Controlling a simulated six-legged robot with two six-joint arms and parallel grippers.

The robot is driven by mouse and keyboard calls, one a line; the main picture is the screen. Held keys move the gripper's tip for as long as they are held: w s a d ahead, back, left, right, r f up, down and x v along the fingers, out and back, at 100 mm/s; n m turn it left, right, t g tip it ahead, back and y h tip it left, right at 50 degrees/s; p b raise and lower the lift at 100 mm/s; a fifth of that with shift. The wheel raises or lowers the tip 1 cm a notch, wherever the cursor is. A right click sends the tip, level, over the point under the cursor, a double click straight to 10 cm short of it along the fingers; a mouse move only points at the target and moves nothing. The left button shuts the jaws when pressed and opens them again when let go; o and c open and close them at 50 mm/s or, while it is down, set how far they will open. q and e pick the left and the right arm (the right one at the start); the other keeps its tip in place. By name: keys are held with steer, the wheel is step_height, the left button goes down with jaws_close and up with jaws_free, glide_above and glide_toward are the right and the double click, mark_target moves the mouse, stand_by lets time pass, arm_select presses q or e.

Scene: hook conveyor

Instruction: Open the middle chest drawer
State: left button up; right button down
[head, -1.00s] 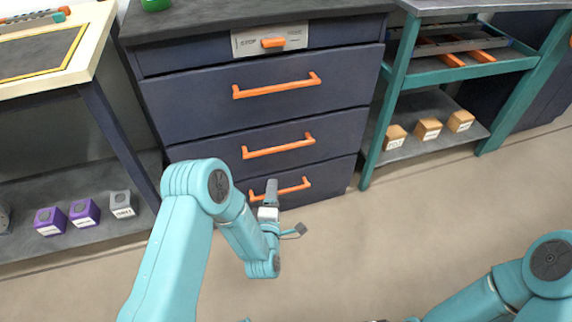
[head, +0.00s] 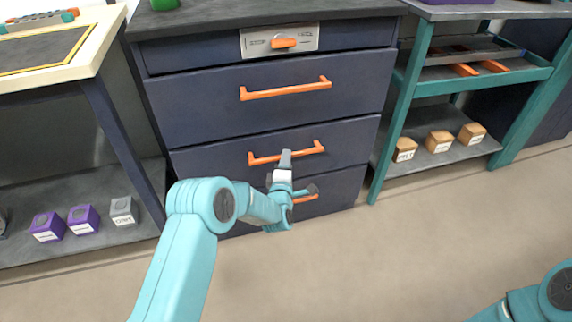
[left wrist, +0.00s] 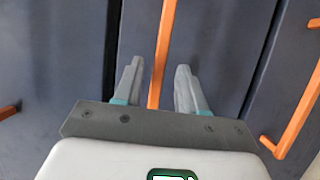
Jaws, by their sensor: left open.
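The dark blue chest (head: 190,105) stands in the centre of the head view, its drawers closed. The middle drawer (head: 215,158) has an orange bar handle (head: 265,158), seen also in the left wrist view (left wrist: 164,40). My left gripper (head: 298,172) is open in front of this handle. In the left wrist view the handle runs between the two spread grey fingers, which stand apart from it on either side. I cannot tell how deep the fingers reach around it. My right gripper is out of view; only part of that arm shows at lower right.
The upper drawer's handle (head: 285,89) is above, and the lower handle (head: 306,198) is partly hidden by my left gripper. A shelf with purple and grey cubes (head: 83,219) is at left. A teal rack with tan cubes (head: 439,141) is at right. The floor ahead is clear.

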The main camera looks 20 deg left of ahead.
arm_select(q)
steer(key=shift+w, duration=0.3)
jaws_close()
steer(key=shift+s, duration=0.1)
